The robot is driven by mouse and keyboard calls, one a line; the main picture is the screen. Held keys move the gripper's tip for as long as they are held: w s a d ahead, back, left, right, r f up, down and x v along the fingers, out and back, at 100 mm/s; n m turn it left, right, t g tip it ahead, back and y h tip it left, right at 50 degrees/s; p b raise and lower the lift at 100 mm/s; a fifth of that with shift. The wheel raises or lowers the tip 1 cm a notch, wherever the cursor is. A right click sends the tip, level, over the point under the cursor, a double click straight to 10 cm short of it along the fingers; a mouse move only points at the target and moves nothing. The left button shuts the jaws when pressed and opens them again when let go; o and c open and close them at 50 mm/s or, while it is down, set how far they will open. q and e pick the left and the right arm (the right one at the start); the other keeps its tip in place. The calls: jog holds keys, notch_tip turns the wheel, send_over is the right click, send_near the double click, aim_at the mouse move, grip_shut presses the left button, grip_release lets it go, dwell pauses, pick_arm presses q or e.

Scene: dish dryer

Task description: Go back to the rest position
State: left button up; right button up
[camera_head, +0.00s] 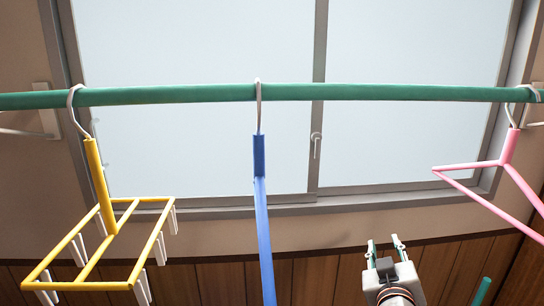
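My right gripper (384,248) shows at the bottom, right of centre, pointing up. Its two fingers stand apart with nothing visible between them, so it is open and empty. It is below the green pole (400,92) and apart from the hangers. My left gripper is out of view.
Hooked over the pole are a yellow hanger frame (97,190) with several white clips at left, a blue hanger (263,215) seen edge-on at centre, and a pink hanger (475,166) at right. A window (200,45) is behind. A green rod end (482,291) shows bottom right.

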notch_tip(320, 180, down, 12)
jog(key=s+a+f+n+g+y, duration=0.1)
jog(key=s+a+n+y, duration=0.1)
jog(key=s+a+y, duration=0.1)
jog(key=s+a+f+g+y, duration=0.3)
jog(key=s+f+y, duration=0.1)
jog(key=s+f, duration=1.7)
notch_tip(320, 180, down, 4)
jog(key=shift+a+r+n+g+y, duration=0.2)
jog(key=shift+r+n+g+y, duration=0.1)
jog(key=shift+g, duration=0.1)
